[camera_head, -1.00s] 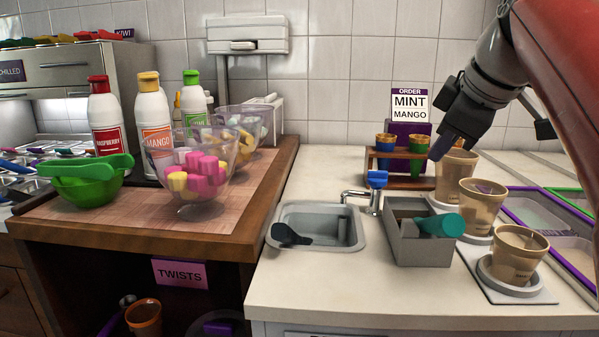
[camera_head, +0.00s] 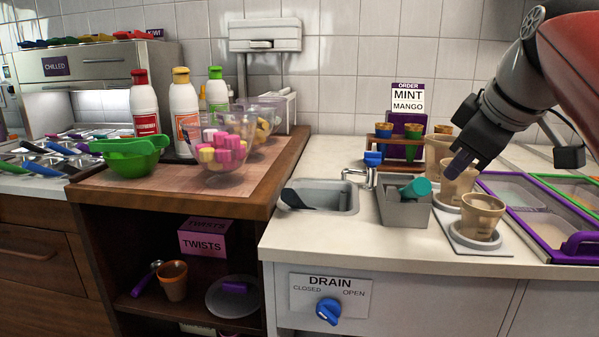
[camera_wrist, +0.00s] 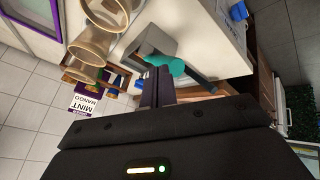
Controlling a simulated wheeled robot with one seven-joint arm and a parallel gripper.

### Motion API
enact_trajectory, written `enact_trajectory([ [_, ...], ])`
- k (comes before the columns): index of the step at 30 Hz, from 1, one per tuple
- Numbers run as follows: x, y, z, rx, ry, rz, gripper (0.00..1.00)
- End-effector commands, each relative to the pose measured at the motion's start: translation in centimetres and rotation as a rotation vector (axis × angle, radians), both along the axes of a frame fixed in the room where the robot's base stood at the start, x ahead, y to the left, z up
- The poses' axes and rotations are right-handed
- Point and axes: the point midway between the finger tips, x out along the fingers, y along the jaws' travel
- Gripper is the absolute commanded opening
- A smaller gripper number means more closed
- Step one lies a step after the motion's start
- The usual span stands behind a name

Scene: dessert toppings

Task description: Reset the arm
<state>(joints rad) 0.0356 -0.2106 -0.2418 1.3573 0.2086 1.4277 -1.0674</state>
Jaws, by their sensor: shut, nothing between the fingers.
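My gripper (camera_head: 455,167) is at the right of the head view, in front of the paper cups. Its dark fingers are together with nothing between them. The fingers also show in the wrist view (camera_wrist: 157,88), pointing up the picture past a grey bin with a teal-ended tool. In the head view, the fingertips overlap the middle tan cup (camera_head: 457,190); I cannot tell whether they touch it. A front tan cup (camera_head: 480,222) stands on a round coaster, and a back cup (camera_head: 437,157) is partly hidden by my gripper.
A grey bin (camera_head: 402,213) with a teal-ended tool (camera_head: 420,187) stands left of the cups. A small sink (camera_head: 335,190) holds a dark spoon. A wooden rack with coloured cones and an order sign (camera_head: 408,98) stand behind. Bottles and bowls fill the wooden counter at left.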

Motion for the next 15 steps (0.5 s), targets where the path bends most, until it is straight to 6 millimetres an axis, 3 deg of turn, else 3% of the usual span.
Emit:
enact_trajectory([
  [8, -2.2, 1.7, -4.6, 0.099, 0.044, -0.138, 0.0],
  [11, -3.4, 2.7, -7.3, 0.142, 0.065, -0.212, 0.0],
  [15, -6.3, 4.6, -12.9, 0.212, 0.103, -0.351, 0.0],
])
